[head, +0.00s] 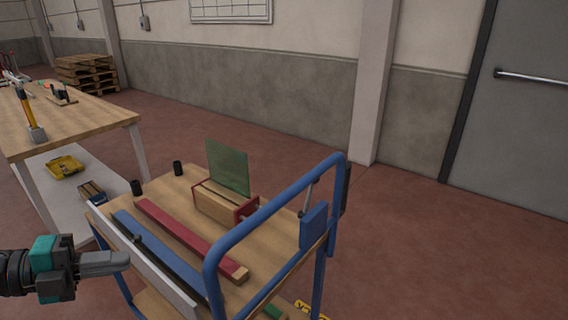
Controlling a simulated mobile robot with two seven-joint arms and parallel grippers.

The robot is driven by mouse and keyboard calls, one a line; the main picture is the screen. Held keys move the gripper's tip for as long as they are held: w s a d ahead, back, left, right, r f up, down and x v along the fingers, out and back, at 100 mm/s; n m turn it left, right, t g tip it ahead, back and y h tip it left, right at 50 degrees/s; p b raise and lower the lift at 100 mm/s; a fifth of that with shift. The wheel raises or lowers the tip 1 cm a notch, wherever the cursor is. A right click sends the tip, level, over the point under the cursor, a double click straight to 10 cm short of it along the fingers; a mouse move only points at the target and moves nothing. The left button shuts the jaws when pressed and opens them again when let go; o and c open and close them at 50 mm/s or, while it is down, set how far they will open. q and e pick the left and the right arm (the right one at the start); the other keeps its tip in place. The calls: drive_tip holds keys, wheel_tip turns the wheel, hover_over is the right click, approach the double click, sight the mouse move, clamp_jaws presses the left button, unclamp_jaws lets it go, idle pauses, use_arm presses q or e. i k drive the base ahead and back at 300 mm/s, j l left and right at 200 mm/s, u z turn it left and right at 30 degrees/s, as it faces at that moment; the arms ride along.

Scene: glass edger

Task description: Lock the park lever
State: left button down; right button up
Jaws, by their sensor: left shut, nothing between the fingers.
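My left gripper (122,261) is shut and empty, at the lower left, beside the near left side of a wooden-topped cart (285,272). The cart has a blue tube handle (268,208) at its right end. A blue block (314,226) sits inside the handle, with a thin grey rod (307,198) slanting up beside it. I cannot tell whether this rod is the park lever, or whether it is locked. The gripper is well apart from the rod. My right gripper is not in view.
On the cart are a green glass pane (228,167) in a wooden holder (216,206), a red bar (180,234), a blue bar (150,250) and black posts (178,168). A wooden workbench (85,127) stands behind left. Red floor (430,250) is clear at right.

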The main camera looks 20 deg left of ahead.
sight(309, 195)
drive_tip(key=i+l, duration=0.3)
drive_tip(key=i, duration=0.2)
drive_tip(key=i+l, duration=0.3)
drive_tip(key=i, duration=0.2)
